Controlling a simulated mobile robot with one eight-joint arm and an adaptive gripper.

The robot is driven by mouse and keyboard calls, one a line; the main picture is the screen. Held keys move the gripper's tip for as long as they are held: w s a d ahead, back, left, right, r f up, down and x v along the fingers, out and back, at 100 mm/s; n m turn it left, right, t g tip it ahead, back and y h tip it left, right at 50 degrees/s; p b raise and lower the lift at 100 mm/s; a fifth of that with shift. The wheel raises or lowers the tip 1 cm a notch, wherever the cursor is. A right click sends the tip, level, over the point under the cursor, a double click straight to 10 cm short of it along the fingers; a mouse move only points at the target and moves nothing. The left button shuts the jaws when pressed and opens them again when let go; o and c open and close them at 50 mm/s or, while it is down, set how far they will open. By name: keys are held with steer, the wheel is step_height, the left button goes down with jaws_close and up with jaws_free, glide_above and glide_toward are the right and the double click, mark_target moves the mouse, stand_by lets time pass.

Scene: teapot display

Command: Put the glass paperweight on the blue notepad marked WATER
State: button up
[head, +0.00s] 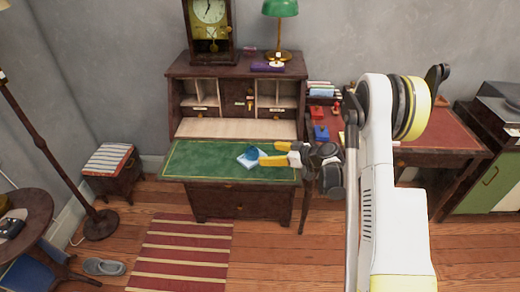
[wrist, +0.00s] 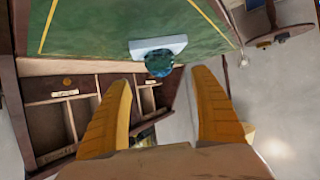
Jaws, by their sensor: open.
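A dark teal, round glass paperweight (wrist: 159,64) shows in the wrist view against a pale blue-white notepad (wrist: 172,43). It appears to rest on the pad. In the head view the pad (head: 245,163) lies on the green desk top, with a bluish shape on it. Any word on the pad is too small to read. My gripper (head: 268,153) has its yellow fingers just right of the pad. In the wrist view the gripper (wrist: 162,76) is open and empty, and the paperweight shows between and just beyond the fingertips, apart from both.
The green writing surface (head: 205,160) is otherwise clear. Open pigeonholes (head: 200,95) stand behind it, below a clock (head: 210,20) and a green lamp (head: 280,8). A red-topped desk (head: 435,138) at right holds a blue object (head: 321,132) and red ones (head: 317,112).

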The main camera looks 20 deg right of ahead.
steer(key=shift+v, duration=0.95)
steer(key=s+a+r+m+g+h, duration=0.1)
steer(key=s+a+r+m+h, duration=0.15)
steer(key=s+r, duration=0.45)
steer(key=s+a+r+m+g+h, duration=0.15)
steer(key=s+a+r, duration=0.3)
steer(key=r, duration=0.55)
steer(key=s+r+m+h, duration=0.3)
steer(key=s, duration=1.9)
steer(key=shift+d+m+h, duration=0.3)
steer(key=shift+d+h, duration=0.05)
steer(key=shift+h, duration=0.05)
